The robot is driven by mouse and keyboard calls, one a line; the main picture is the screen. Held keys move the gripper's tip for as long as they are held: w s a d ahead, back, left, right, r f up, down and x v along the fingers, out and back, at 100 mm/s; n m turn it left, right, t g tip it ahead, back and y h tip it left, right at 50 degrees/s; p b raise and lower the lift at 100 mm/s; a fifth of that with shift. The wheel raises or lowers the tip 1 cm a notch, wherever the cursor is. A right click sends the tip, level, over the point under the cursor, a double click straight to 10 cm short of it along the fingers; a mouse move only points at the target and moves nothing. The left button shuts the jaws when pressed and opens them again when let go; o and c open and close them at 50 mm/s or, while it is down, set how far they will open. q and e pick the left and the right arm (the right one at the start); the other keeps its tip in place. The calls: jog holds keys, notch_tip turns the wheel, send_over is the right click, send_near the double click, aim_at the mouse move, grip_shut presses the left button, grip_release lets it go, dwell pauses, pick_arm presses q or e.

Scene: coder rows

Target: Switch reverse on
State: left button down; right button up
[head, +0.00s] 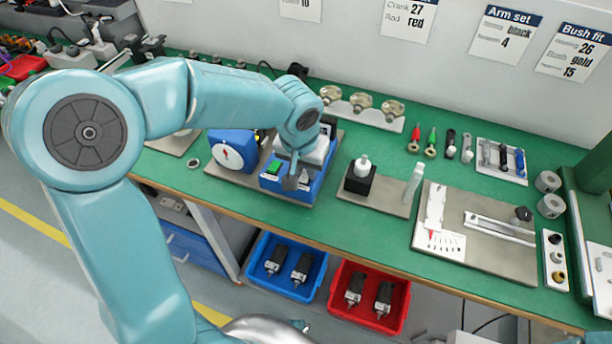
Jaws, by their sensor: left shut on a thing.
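A blue control box (296,193) with a green button (273,168) stands on a grey base plate near the middle of the bench. My left gripper (291,181) comes down over the top of this box, right beside the green button. Its jaws are shut on a small part at the top of the box, likely a switch. The jaws hide that part, so its position and any label cannot be read. To the left, a blue unit with a white dial (229,157) shares the plate. My right gripper is not in view.
A black block with a white knob (360,177) and an upright white rod (413,184) stand to the right. A plate with a slider (490,226) lies beyond. Blue (250,266) and red bins (401,318) sit below the front edge. Bulb-like parts (361,101) line the back.

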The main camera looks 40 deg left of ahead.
pick_arm(q)
jog(key=shift+r, duration=0.1)
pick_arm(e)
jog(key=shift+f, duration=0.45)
pick_arm(q)
jog(key=c, duration=1)
grip_release()
jog(key=shift+s, duration=0.1)
jog(key=p+v, duration=0.2)
jog(key=v, duration=1.4)
jog(key=shift+s, duration=0.2)
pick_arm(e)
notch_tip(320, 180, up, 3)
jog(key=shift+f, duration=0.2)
pick_arm(q)
jog(key=shift+d, duration=0.1)
